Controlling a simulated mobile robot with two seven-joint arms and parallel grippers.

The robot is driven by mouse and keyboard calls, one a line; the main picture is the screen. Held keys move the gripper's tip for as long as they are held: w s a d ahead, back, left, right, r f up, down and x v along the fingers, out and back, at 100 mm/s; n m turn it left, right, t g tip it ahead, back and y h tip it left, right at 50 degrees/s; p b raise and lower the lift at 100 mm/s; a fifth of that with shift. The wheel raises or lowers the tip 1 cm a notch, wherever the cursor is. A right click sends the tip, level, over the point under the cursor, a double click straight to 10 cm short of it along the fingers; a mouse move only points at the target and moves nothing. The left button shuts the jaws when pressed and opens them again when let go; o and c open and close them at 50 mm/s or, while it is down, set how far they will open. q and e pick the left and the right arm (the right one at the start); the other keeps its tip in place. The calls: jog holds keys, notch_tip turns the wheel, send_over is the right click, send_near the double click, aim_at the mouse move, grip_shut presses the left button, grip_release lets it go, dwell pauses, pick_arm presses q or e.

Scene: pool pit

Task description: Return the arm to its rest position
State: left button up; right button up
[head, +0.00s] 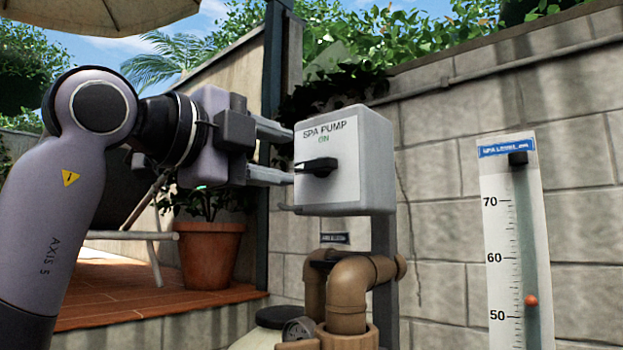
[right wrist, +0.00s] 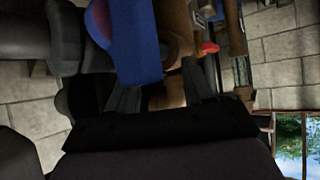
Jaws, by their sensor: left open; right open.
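My left gripper (head: 290,155) is in the head view, its two fingers apart and pointing right at the spa pump box (head: 377,150). The fingertips are at the left edge of the box's white front plate, which reads "SPA PUMP ON". A black switch knob (head: 318,166) on the plate is just right of the fingertips and looks turned sideways. Whether the fingers touch the box or knob I cannot tell. My right gripper (right wrist: 163,92) shows dark in the right wrist view, fingers apart, with nothing clearly held. It is not visible in the head view.
Brown pipes (head: 352,285) and a gauge (head: 299,330) are below the box. A level scale (head: 515,230) with an orange float stands right, before the block wall (head: 445,170). A potted plant (head: 210,255) stands behind my left arm. A blue object (right wrist: 138,45) hangs near my right gripper.

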pick_arm(q)
jog(key=shift+s+a, duration=0.4)
jog(key=shift+a, duration=0.05)
